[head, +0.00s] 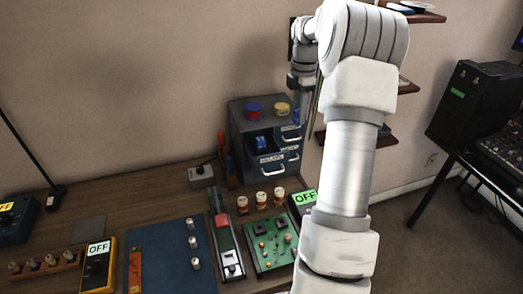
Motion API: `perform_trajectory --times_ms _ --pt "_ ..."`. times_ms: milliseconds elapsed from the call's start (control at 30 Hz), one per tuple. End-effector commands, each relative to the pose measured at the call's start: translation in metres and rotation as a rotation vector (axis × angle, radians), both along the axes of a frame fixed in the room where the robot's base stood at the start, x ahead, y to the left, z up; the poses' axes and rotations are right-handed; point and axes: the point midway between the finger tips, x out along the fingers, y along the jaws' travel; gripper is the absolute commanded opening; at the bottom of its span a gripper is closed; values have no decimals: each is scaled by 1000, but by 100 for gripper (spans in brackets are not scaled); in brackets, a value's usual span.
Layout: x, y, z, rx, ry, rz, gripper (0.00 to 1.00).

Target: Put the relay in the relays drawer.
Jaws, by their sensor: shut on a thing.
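The grey drawer cabinet (240,120) stands at the back of the bench. A lower left drawer (271,160) is pulled out, with a label too small to read surely. A blue block (261,143) shows in or just above it. It looks like a relay, but I cannot tell whether it is the task's own. My gripper (306,112) points down close to the cabinet's right side, partly behind my arm. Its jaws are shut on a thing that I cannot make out.
A blue pot (253,108) and a yellow pot (282,108) stand on the cabinet. Wall shelves (375,138) are to the right, beside my arm.

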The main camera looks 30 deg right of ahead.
Motion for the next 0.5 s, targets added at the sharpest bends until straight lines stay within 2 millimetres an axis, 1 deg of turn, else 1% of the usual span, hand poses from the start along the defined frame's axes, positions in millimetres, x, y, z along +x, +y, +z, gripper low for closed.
perform_trajectory --times_ms 300,400,500 --pt "3 71 -42 2 3 6 0" --pt "4 89 -52 2 3 4 0" --pt "5 101 -60 1 2 3 0"
